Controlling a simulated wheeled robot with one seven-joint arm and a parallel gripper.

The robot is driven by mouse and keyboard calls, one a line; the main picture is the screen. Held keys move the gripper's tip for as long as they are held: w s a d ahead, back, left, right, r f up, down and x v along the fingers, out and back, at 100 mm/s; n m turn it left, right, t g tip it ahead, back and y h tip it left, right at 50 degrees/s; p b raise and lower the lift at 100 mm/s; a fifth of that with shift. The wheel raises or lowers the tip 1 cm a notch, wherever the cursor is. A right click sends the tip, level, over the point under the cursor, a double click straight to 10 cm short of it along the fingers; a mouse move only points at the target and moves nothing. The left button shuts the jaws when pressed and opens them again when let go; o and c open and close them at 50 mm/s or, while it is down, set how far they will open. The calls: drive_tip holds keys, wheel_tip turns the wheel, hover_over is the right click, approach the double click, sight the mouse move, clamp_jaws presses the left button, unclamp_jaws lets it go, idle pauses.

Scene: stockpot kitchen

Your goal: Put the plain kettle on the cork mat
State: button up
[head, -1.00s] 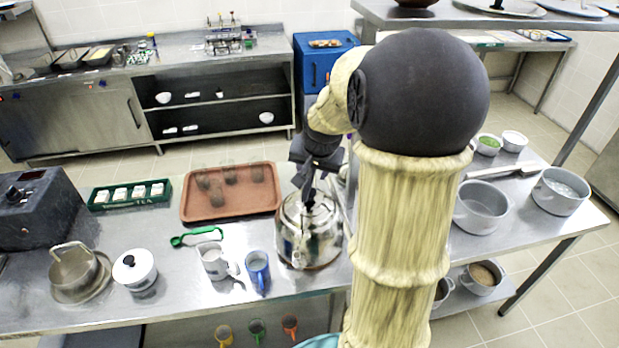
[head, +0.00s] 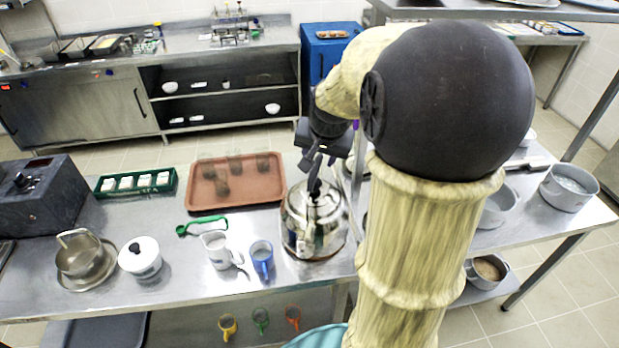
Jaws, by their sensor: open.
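A shiny steel kettle (head: 312,228) with a dark lid knob stands upright on the steel counter, just left of my arm. My gripper (head: 314,184) is open and points down at the top of the kettle, by its handle and lid. I cannot tell whether the fingers touch the handle or stand around it.
Left of the kettle stand a blue mug (head: 261,258), a white jug (head: 216,249), a white lidded pot (head: 140,257) and a steel pan (head: 80,254). A brown tray (head: 205,200) with several glasses lies behind. Grey pots (head: 569,187) stand at the right.

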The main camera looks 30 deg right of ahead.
drive_tip(key=s+a+f+n+g+y, duration=0.1)
drive_tip(key=s+a+f+n+g, duration=0.1)
drive_tip(key=s+a+f+n, duration=0.5)
drive_tip(key=s+a+f, duration=0.3)
drive_tip(key=s+a, duration=0.3)
drive_tip(key=shift+n, duration=0.4)
drive_tip(key=shift+a, duration=0.1)
